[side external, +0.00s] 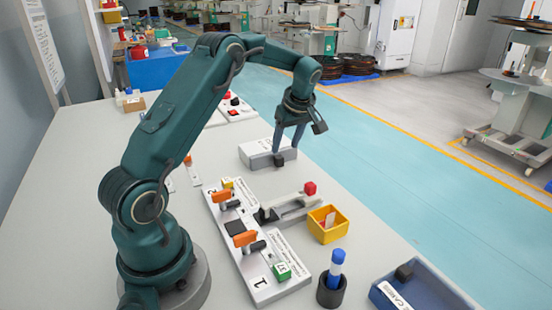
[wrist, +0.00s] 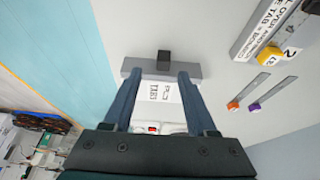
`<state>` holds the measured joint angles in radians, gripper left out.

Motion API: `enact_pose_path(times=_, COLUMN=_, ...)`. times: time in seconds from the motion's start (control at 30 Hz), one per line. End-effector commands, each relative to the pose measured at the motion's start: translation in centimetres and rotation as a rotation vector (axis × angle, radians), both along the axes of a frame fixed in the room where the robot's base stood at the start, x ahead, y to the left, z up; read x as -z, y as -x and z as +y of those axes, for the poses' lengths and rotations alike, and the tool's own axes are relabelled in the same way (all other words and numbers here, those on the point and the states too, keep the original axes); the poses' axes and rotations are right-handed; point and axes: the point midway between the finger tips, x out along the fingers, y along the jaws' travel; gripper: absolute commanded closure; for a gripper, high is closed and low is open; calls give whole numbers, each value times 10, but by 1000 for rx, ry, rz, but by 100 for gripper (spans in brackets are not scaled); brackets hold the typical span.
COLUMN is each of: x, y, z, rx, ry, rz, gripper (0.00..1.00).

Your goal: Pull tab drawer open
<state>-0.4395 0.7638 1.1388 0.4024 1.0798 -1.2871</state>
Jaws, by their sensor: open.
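The tab drawer unit (side external: 256,152) is a low light-grey box on the table, with a small dark handle (side external: 279,160) on its front. In the wrist view, the grey front (wrist: 138,68), the black handle (wrist: 163,57) and a printed label (wrist: 160,92) show. My gripper (side external: 285,150) points down at the front of the unit. In the wrist view my gripper (wrist: 157,76) is open, its fingers apart on either side of the handle's line. I cannot tell whether the fingers touch the handle. No opening of the drawer can be made out.
A white board with orange levers (side external: 245,240) lies nearer the camera. A grey fixture with a red knob (side external: 290,205), a yellow bin (side external: 328,224), a black cup with a blue marker (side external: 331,288) and a blue tray (side external: 425,290) stand nearby. The table's right edge is close to the drawer.

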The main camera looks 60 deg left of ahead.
Motion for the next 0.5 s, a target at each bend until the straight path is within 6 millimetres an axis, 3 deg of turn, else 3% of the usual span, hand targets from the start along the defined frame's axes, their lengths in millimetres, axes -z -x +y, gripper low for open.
enact_pose_path(times=0.5, x=51, y=5, z=22, rx=-13, ry=7, rz=16, gripper=43)
